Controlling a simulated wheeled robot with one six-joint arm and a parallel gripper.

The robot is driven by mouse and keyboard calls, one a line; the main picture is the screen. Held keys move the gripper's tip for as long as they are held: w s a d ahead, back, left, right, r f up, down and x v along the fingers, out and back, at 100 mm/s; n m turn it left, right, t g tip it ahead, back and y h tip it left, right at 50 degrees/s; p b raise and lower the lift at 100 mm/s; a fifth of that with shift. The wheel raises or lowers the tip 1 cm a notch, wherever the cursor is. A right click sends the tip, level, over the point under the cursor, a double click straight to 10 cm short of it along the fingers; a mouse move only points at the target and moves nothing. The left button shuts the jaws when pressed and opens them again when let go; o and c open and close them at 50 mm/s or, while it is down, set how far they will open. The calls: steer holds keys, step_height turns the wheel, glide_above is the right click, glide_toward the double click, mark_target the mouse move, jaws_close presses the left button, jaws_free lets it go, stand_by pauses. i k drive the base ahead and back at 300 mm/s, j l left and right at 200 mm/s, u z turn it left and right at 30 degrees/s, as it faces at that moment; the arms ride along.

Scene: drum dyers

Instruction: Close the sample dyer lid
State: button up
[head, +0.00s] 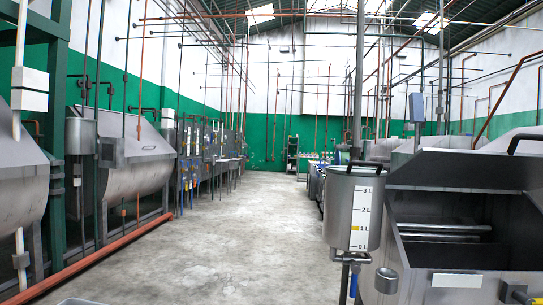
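A stainless steel dyer with its lid raised stands at the right edge; I take it to be the sample dyer. Its lid (455,169) is tilted up and back over the opening, with a black bar handle (526,138) at its top. The opening below is dark, and a shiny metal part (444,226) shows inside. The dyer's front panel (487,288) carries a blank white label. The right side of the dyer is cut off by the frame. My gripper is not in view.
A steel measuring tank (341,207) with a litre scale stands just left of the dyer, with a valve and pipe below. Large steel drums (135,166) line the left wall behind an orange floor pipe (90,258). The concrete aisle (240,235) between is clear.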

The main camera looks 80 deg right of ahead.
mark_target(510, 171)
steer(key=z, duration=3.65)
